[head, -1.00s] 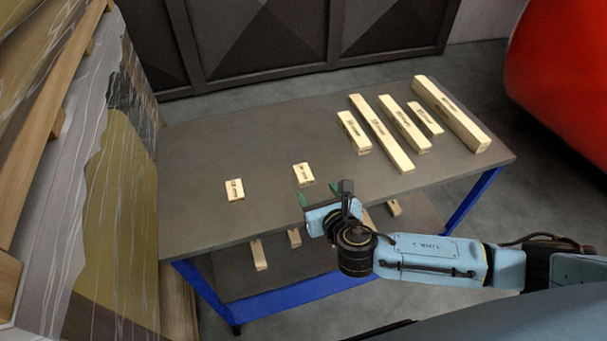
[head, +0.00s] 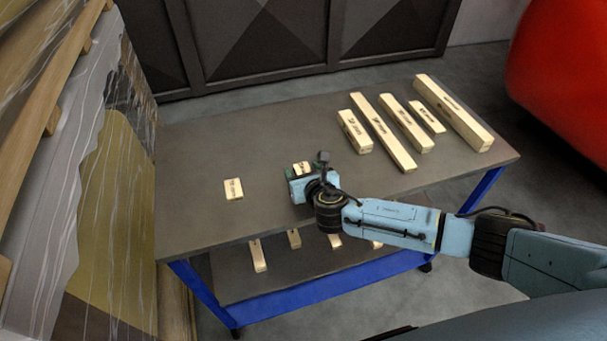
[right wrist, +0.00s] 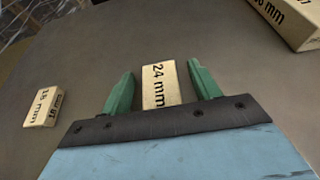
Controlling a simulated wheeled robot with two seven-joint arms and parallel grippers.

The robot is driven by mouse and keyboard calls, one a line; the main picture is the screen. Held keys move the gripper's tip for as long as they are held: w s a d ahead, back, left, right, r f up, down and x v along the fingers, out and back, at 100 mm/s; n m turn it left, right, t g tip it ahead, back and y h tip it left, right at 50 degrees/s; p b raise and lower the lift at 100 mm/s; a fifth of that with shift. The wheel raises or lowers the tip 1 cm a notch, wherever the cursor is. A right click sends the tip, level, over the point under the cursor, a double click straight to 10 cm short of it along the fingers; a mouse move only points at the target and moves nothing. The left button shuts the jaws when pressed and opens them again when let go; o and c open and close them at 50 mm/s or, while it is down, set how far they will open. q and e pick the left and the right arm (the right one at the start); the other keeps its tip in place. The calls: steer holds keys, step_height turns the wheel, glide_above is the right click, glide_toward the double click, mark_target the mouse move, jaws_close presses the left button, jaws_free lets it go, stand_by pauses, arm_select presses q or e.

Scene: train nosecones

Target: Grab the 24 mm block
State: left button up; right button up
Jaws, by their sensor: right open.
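The 24 mm block (right wrist: 160,85) is a small pale wooden block with black lettering. It lies on the table top, and in the right wrist view it sits between the two green fingers of my right gripper (right wrist: 158,88). The fingers are open, with a small gap on each side of the block. In the head view the block (head: 302,168) is partly hidden by my right gripper (head: 300,172). A block marked 18 mm or similar (right wrist: 43,107) lies to the left; it also shows in the head view (head: 233,189). My left gripper is not in view.
Several longer wooden blocks (head: 398,122) lie at the right of the table (head: 220,145). One corner (right wrist: 290,18) shows at the wrist view's top right. More blocks (head: 257,258) lie on the lower shelf. A large red object (head: 560,80) stands beyond the right side.

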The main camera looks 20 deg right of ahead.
steer(key=c, duration=1.1)
